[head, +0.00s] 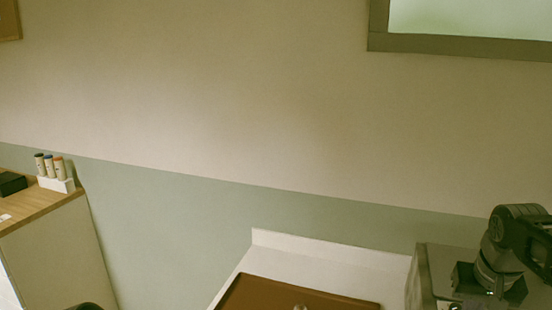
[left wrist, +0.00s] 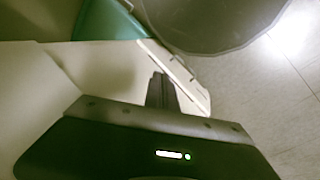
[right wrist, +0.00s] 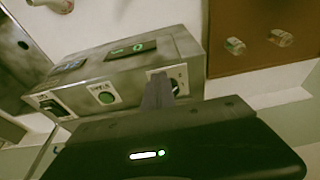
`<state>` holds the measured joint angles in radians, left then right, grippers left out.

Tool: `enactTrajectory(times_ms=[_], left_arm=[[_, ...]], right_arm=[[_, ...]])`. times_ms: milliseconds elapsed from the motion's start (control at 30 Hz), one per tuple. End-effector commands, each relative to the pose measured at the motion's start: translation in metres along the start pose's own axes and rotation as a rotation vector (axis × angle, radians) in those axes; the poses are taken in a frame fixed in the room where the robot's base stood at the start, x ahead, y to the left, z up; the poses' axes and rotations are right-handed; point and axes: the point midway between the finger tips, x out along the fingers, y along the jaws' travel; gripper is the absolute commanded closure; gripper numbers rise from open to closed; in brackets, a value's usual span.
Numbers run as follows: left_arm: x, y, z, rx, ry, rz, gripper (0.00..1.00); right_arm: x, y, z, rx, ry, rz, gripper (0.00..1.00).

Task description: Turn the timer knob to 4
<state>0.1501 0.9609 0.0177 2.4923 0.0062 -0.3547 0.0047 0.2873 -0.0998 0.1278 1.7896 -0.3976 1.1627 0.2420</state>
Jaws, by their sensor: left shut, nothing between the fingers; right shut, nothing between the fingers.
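The grey metal box (right wrist: 150,68) fills the middle of the right wrist view, with a dark display (right wrist: 131,49) that seems to show a green 0. The timer knob (right wrist: 176,85) appears to sit on a white plate at the right end of its front face, mostly hidden behind my right gripper (right wrist: 158,84). My right gripper is shut and empty, its tips at the knob; I cannot tell whether they touch. The box also shows at the right of the head view (head: 424,262), beneath my right arm. My left gripper (left wrist: 160,82) is shut and empty, away from the box.
A green round button (right wrist: 106,97) and a dark switch (right wrist: 49,104) share the box front. A brown tray (head: 290,293) with small bottles (right wrist: 235,45) lies beside it on a white surface. A wooden-topped cabinet (head: 45,203) with several bottles (head: 48,165) stands far left.

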Motion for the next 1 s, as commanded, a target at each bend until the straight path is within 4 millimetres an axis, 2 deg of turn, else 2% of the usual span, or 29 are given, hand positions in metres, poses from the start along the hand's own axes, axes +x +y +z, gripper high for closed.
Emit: enactTrajectory(times_ms=[367,1000], left_arm=[[0.001,0.000,0.000,0.000,-0.001,0.000,1.00],[0.001,0.000,0.000,0.000,0.000,0.000,1.00]], right_arm=[[-0.001,-0.002,-0.002,0.000,0.007,-0.001,1.00],[-0.001,-0.019,-0.001,-0.001,0.007,-0.002,1.00]])
